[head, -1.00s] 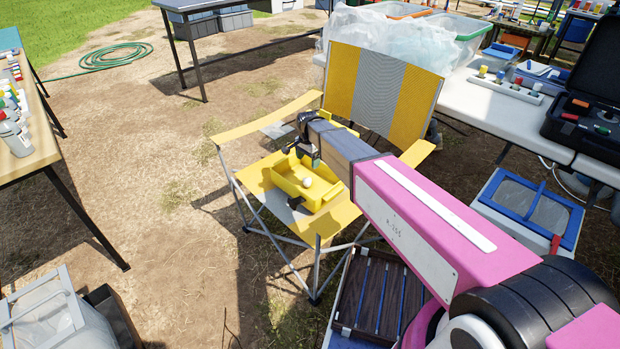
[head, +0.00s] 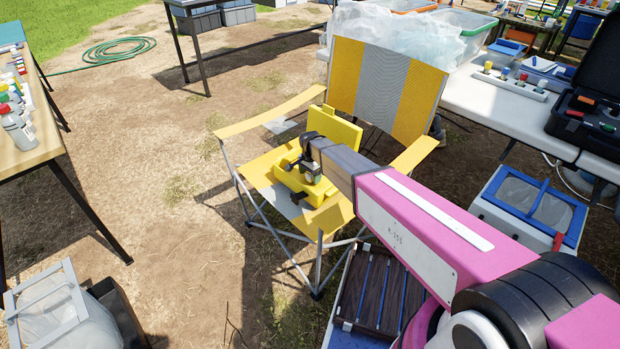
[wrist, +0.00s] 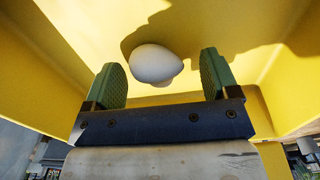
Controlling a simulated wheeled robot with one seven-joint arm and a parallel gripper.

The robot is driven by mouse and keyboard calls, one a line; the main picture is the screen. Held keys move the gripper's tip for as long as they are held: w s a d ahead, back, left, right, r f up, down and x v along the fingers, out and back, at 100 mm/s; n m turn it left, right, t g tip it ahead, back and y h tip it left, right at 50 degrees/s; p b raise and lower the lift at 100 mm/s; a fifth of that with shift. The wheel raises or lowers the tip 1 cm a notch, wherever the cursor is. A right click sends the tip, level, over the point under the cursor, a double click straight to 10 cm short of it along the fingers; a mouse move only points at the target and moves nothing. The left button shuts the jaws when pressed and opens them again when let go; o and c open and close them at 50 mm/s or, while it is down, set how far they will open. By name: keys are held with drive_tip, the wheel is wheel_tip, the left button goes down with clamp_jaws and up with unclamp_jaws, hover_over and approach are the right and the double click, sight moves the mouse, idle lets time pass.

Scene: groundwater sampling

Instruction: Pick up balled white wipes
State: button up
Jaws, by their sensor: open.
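A balled white wipe (wrist: 155,64) lies on the floor of a yellow case (wrist: 210,22) in the wrist view. It looks like one rounded white lump, with a second bulge at its lower right. My gripper (wrist: 162,75) is open, its two green fingers on either side of the wipe with gaps left and right. In the head view my gripper (head: 304,174) is down at the open yellow case (head: 343,134) on the seat of a folding chair (head: 387,85). The wipe is hidden there behind my gripper and the case wall.
The chair has a yellow armrest (head: 270,110) on the left and a raised backrest behind. A white table (head: 490,110) with a black case (head: 590,100) stands at right. A wooden table (head: 38,140) with bottles is at left.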

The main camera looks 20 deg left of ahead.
drive_tip(key=c, duration=1)
drive_tip(key=shift+r, duration=0.15)
